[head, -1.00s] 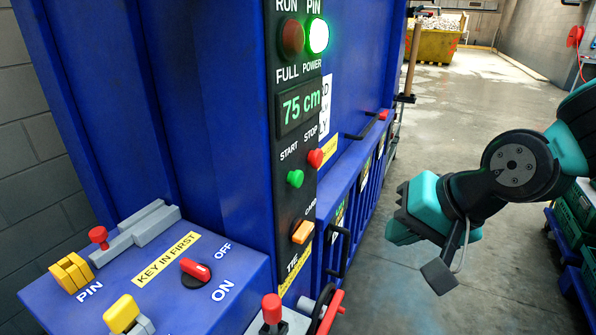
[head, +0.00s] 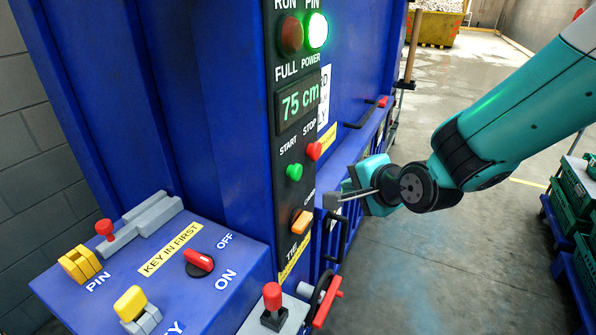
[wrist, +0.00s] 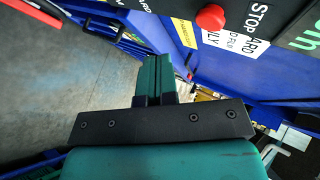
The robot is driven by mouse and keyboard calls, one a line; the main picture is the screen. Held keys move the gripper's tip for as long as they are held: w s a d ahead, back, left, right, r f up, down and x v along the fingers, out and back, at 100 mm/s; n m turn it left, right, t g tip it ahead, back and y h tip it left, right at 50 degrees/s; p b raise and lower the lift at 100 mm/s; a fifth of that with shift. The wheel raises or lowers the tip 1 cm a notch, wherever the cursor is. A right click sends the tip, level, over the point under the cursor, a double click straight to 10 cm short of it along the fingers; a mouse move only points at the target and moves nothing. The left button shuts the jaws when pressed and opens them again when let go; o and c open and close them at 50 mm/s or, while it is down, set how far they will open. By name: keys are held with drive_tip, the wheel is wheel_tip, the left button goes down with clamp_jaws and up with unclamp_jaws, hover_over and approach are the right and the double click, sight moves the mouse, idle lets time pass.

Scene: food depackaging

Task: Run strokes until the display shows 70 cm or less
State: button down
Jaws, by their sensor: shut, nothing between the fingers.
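The display (head: 298,102) on the dark control panel reads 75 cm. Below it are the green START button (head: 294,172) and the red STOP button (head: 314,150). The STOP button also shows in the wrist view (wrist: 210,17). Above the display, the green PIN lamp (head: 317,30) is lit and the RUN lamp (head: 291,34) looks dark red. My gripper (head: 352,180) is just right of the panel, below and right of the STOP button, and appears apart from the buttons. In the wrist view its fingers (wrist: 154,78) are together, with nothing between them.
An orange CARD switch (head: 301,222) sits lower on the panel. The blue box at front left carries a red OFF/ON switch (head: 200,262) and yellow handles (head: 80,264). A red-knobbed lever (head: 272,297) stands in front. Green crates (head: 572,188) stand right; the floor between is clear.

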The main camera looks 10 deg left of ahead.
sight(294, 172)
drive_tip(key=w+a, duration=0.2)
drive_tip(key=a, duration=0.4)
drive_tip(key=shift+w+a+p, duration=0.2)
drive_tip(key=shift+a+p, duration=0.1)
drive_tip(key=shift+p, duration=0.05)
drive_tip(key=shift+a, duration=0.15)
idle(1.6)
drive_tip(key=shift+w+a, duration=0.1)
drive_tip(key=shift+a, duration=0.15)
